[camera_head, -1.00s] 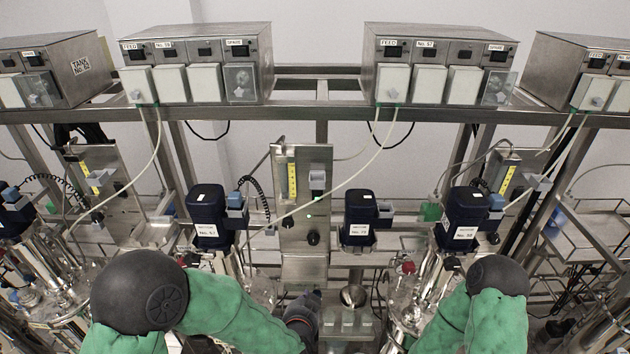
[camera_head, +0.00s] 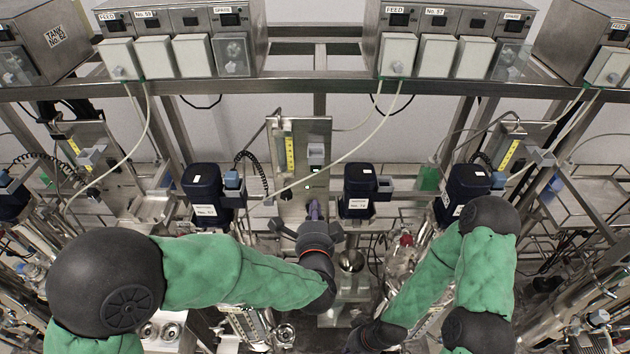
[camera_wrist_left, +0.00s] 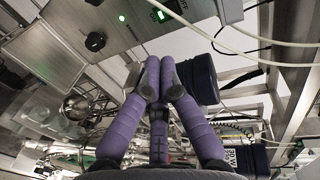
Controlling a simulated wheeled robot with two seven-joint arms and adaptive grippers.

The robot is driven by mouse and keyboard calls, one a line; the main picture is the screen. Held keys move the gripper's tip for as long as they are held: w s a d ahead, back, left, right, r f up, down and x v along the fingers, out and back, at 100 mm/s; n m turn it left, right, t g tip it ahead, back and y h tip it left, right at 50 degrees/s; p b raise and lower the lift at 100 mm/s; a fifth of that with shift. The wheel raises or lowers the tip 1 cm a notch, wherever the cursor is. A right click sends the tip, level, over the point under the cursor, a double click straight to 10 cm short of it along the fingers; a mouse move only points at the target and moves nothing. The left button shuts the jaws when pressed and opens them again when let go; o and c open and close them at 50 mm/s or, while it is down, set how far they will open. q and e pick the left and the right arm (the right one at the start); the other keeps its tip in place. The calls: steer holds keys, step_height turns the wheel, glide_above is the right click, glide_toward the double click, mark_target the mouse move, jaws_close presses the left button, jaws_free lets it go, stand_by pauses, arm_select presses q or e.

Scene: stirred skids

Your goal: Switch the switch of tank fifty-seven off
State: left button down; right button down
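A steel control panel (camera_head: 303,150) with a yellow scale stands in the middle of the head view, between two blue motors. In the left wrist view the panel (camera_wrist_left: 110,15) shows a green lamp (camera_wrist_left: 121,18), a green-lit switch (camera_wrist_left: 160,15) and a black knob (camera_wrist_left: 95,41). My left gripper (camera_head: 313,208) is in front of the panel's lower part; its purple fingers (camera_wrist_left: 160,66) are together and empty, below and right of the knob in the wrist view. Contact with the panel cannot be told. My right gripper is out of view; its forearm reaches down at the bottom.
The left motor (camera_head: 203,187) has a small label that seems to read No. 57. Another motor (camera_head: 358,188) is close right of my left gripper. A box labelled No. 57 (camera_head: 455,20) sits on the upper rail, and its hanging cable (camera_head: 352,150) crosses before the panel.

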arm_select(q)
glide_toward(315, 168)
steer(key=w, duration=0.2)
steer(key=w+f, duration=0.1)
steer(key=w, duration=0.2)
steer(key=shift+w+f, duration=0.15)
steer(key=shift+f, duration=0.05)
steer(key=shift+w, duration=0.55)
steer(key=shift+r+p, duration=0.1)
steer(key=shift+p, duration=0.2)
steer(key=p, duration=0.3)
steer(key=shift+w+r+g+p, duration=0.3)
steer(key=shift+r+g+p, duration=0.1)
steer(key=shift+f, duration=0.3)
